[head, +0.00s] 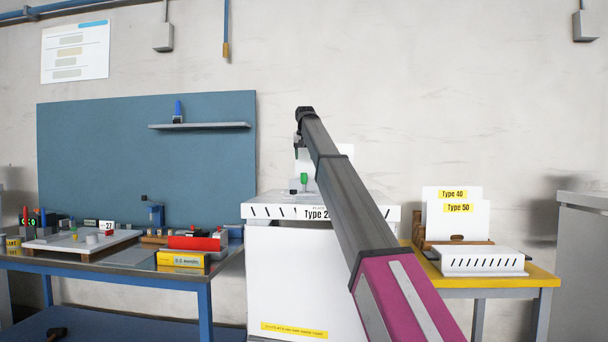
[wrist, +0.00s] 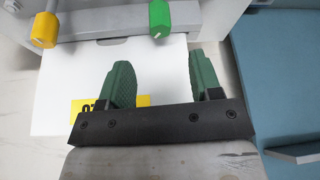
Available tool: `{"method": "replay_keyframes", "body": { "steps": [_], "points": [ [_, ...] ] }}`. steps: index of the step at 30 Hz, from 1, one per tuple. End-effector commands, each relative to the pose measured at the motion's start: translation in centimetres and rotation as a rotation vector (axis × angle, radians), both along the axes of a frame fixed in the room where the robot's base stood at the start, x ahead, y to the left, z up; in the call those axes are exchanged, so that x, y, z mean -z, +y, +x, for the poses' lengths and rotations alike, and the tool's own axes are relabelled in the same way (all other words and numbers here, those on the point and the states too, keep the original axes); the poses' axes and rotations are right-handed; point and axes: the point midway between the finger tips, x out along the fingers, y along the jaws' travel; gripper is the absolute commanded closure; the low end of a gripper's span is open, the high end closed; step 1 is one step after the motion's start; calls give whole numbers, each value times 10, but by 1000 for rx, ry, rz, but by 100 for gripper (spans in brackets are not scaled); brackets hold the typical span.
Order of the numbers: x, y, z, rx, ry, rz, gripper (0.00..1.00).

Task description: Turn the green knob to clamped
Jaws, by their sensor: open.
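The green knob (head: 304,179) stands on the white dispenser (head: 280,212) in the head view, just below the end of my arm. In the wrist view the green knob (wrist: 160,18) is at the top edge, partly cut off, with a pale line on its end. My gripper (wrist: 161,66) is open and empty. Its two green fingers point toward the knob, one on either side of its line, with a gap before it. Whether the knob is at clamped cannot be read; no such marking is legible.
A yellow knob (wrist: 43,31) sits left of the green one in the wrist view. A white sheet with a yellow label (wrist: 88,107) lies behind the fingers. A blue workbench (head: 130,262) is at left, a yellow table (head: 535,278) at right in the head view.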

Motion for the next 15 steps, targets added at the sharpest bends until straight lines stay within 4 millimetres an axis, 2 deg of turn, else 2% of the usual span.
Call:
{"method": "replay_keyframes", "body": {
  "steps": [8, 15],
  "points": [
    [32, 1, 13, 0, 1, 0, 42],
    [72, 3, 29, 0, 1, 0, 42]
  ]
}}
